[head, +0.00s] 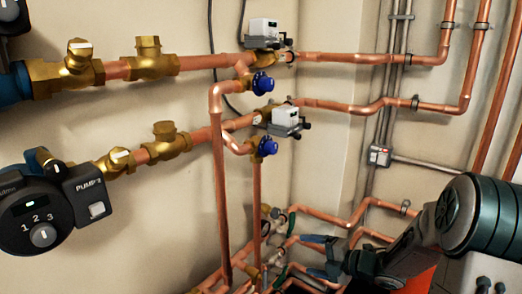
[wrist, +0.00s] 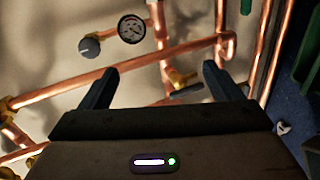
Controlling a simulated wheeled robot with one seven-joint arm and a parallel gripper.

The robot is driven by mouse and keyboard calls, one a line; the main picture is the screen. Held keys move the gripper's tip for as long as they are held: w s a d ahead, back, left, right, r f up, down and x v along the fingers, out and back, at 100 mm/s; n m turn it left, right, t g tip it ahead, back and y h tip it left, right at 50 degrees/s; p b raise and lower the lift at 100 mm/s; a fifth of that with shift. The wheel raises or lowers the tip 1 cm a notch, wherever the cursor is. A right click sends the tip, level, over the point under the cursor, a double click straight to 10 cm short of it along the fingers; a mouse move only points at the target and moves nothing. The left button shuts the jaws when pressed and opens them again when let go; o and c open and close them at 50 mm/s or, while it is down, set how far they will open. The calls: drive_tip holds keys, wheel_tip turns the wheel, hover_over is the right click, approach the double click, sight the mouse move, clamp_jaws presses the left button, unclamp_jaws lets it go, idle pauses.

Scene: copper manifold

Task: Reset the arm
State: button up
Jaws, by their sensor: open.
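My gripper shows in the wrist view (wrist: 158,88) with its two dark fingers spread wide apart and nothing between them but a view of pipes behind. In the head view my arm reaches in from the right edge, and my gripper (head: 322,258) is low at the lower right, in front of the lower copper pipes (head: 345,222). In the wrist view a copper pipe (wrist: 150,62) runs across behind the fingers, and a brass fitting with a dark handle (wrist: 182,82) sits between them. I cannot tell how far the fingers are from the pipes.
A round gauge (wrist: 131,29) and a grey knob (wrist: 89,47) are above the fingers in the wrist view. In the head view, a pump (head: 40,215), blue-handled valves (head: 263,83) and white actuators (head: 285,122) line the wall. A grey conduit box (head: 378,156) is at centre right.

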drive_tip(key=s+d+r+m+t+h+p, duration=0.1)
drive_tip(key=d+r+m+h+p, duration=0.2)
drive_tip(key=r+m+h+p, duration=0.65)
drive_tip(key=s+d+r+m+h+p, duration=0.2)
drive_tip(key=d+r+m+h+p, duration=0.3)
drive_tip(key=r, duration=1)
drive_tip(key=s+a+r+m+g+y+p, duration=0.1)
drive_tip(key=s+a+r+m+g+p, duration=0.2)
drive_tip(key=s+r+m+p, duration=0.3)
drive_tip(key=s+a+r+m+g+y+p, duration=0.2)
drive_tip(key=s+a+r+m+g+p, duration=0.2)
drive_tip(key=s, duration=1.2)
wheel_tip(320, 180, up, 4)
drive_tip(key=a+m+p, duration=0.1)
drive_tip(key=m+p, duration=0.2)
drive_tip(key=p, duration=0.1)
drive_tip(key=shift+f, duration=0.15)
